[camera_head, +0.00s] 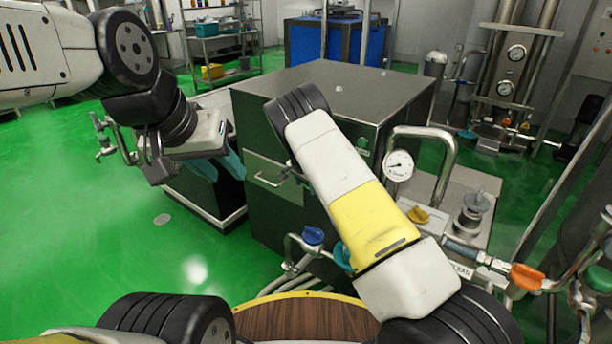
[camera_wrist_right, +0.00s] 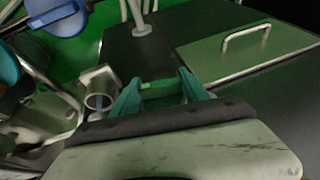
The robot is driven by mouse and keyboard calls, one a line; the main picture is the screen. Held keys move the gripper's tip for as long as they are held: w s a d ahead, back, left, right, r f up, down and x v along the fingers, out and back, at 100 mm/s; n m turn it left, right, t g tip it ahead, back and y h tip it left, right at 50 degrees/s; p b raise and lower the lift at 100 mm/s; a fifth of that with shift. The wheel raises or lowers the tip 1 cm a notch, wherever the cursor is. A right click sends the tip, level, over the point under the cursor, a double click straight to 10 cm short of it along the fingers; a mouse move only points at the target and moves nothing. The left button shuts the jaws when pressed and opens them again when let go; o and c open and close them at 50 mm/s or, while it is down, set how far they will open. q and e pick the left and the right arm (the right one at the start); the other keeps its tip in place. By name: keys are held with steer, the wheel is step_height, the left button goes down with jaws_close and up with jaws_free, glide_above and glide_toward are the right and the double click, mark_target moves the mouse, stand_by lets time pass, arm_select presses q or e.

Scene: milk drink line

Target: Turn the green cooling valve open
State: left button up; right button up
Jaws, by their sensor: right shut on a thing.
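In the right wrist view my right gripper (camera_wrist_right: 162,92) has its two teal fingers on either side of a small green piece (camera_wrist_right: 160,89), which looks like the green valve's handle. Most of the valve is hidden. In the head view my right forearm and wrist cover that gripper and what it holds. My left gripper (camera_head: 228,162) is at the left in the head view, over the low dark cabinet and away from the pipework. Its teal finger shows in part, and I cannot see its opening.
A steel cabinet (camera_head: 335,92) with a drawer handle (camera_head: 268,180) stands beyond my right forearm. A blue valve handle (camera_head: 313,236) and a teal one (camera_head: 343,256) are below it. A pressure gauge (camera_head: 398,165) and an orange valve handle (camera_head: 526,277) are right. Green floor (camera_head: 120,240) is open at left.

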steer(key=shift+w+d+r+g+h, duration=0.1)
steer(key=shift+w+r+g+h, duration=0.15)
steer(key=shift+g+h, duration=0.45)
steer(key=shift+w+d, duration=0.1)
steer(key=o, duration=1.4)
steer(key=shift+c, duration=0.2)
steer(key=shift+f, duration=0.15)
steer(key=v, duration=0.8)
